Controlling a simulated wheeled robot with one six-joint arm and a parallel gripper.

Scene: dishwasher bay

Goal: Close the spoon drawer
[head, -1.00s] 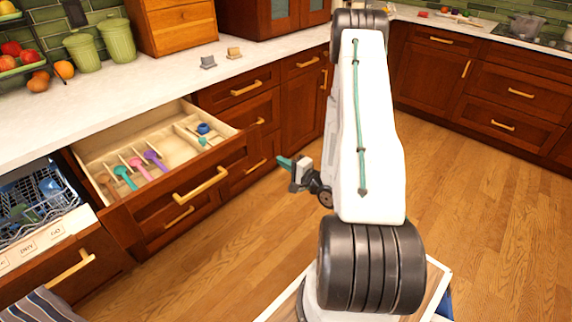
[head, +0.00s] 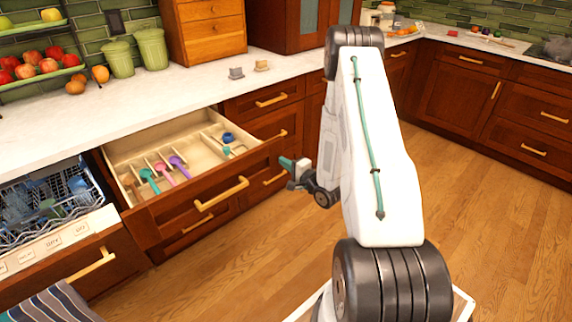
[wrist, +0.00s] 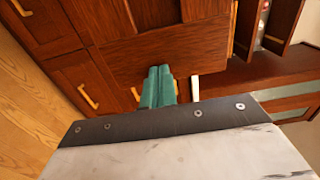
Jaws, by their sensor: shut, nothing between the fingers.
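The spoon drawer (head: 206,196) is pulled out from the wooden cabinet in the head view. Brown, teal, pink and purple spoons (head: 164,172) lie in its divided compartments, with a blue item (head: 228,138) in a right-hand compartment. Its front has a long brass handle (head: 222,193). My gripper (head: 284,161) is shut and empty, with its teal fingertips close to the right end of the drawer front. Contact cannot be told. In the wrist view, the teal fingers (wrist: 158,86) are together in front of dark wooden panels.
The dishwasher (head: 50,215) stands open at the left, its rack holding dishes, with a striped towel (head: 50,304) in front. Closed drawers with brass handles (head: 272,100) are right of the spoon drawer. The wooden floor (head: 240,265) before the drawer is clear.

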